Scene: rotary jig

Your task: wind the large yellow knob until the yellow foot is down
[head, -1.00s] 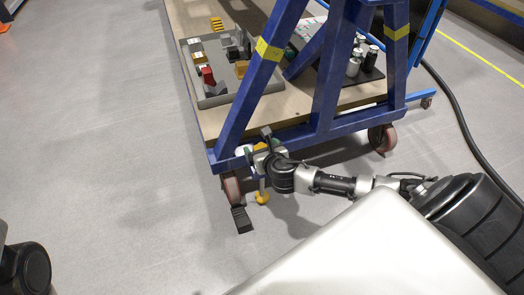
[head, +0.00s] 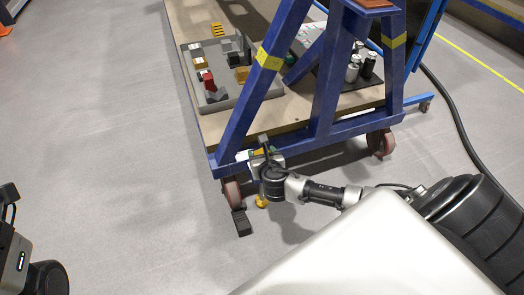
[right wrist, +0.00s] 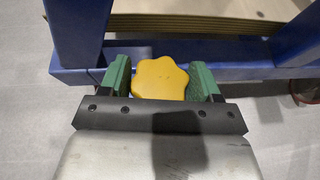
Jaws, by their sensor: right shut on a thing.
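The large yellow knob (right wrist: 161,79) is a lobed star knob at the low corner of the blue frame in the right wrist view. My right gripper (right wrist: 160,82) is shut on it, with a green finger pad on either side. In the head view my right gripper (head: 262,155) is at the frame's near left corner and mostly hides the knob. The yellow foot (head: 261,202) shows just below my wrist, partly covered by it. I cannot tell whether it touches the floor.
Casters stand beside the foot (head: 231,191) and at the right (head: 381,143). A black cable (head: 456,115) lies at right; floor at left is clear.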

